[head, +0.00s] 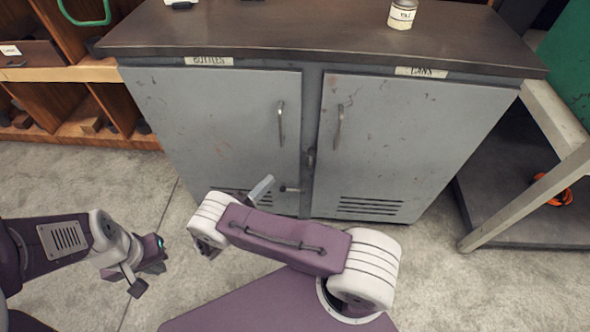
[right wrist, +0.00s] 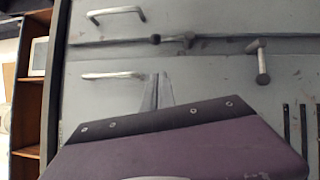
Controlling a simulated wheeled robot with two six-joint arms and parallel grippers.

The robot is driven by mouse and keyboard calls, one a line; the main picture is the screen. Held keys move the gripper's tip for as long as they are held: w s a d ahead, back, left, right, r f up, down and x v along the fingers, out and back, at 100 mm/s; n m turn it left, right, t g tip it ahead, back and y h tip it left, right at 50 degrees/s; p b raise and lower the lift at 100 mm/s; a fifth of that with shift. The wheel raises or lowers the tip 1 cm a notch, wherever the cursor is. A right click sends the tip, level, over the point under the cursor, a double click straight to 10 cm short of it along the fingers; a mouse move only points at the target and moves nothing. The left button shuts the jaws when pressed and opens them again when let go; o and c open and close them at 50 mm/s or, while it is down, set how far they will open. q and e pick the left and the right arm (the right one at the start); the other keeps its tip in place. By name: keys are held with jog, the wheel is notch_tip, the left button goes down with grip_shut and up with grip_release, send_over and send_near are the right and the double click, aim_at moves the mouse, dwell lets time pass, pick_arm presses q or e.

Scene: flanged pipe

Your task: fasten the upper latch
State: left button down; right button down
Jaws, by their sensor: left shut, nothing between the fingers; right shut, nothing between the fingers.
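The upper latch (head: 311,157) is a small dark lever on the post between the two grey cabinet doors. It lies upright along the post. It also shows in the right wrist view (right wrist: 172,38), which is turned sideways. The lower latch (head: 290,189) lies crosswise, its arm reaching left over the left door; the right wrist view shows it too (right wrist: 260,62). My right gripper (head: 262,187) is shut and empty, left of the lower latch in the head view. Its fingers (right wrist: 157,90) are apart from both latches. My left gripper (head: 150,276) is shut and empty, low over the floor at left.
The left door (head: 215,125) and right door (head: 410,130) look closed, each with an upright handle. A jar (head: 402,13) stands on the cabinet top. Wooden shelves (head: 70,105) are at left, a metal rack (head: 540,195) at right. The floor in front is mostly clear.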

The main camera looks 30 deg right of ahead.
aim_at(311, 155)
jog(key=shift+a, duration=0.15)
jog(key=s+x, duration=0.1)
jog(key=x, duration=0.7)
jog(key=s+d+b+x, duration=0.1)
jog(key=x, duration=0.4)
jog(key=shift+s+d+r, duration=0.1)
jog(key=shift+s+r, duration=0.1)
jog(key=shift+s, duration=0.1)
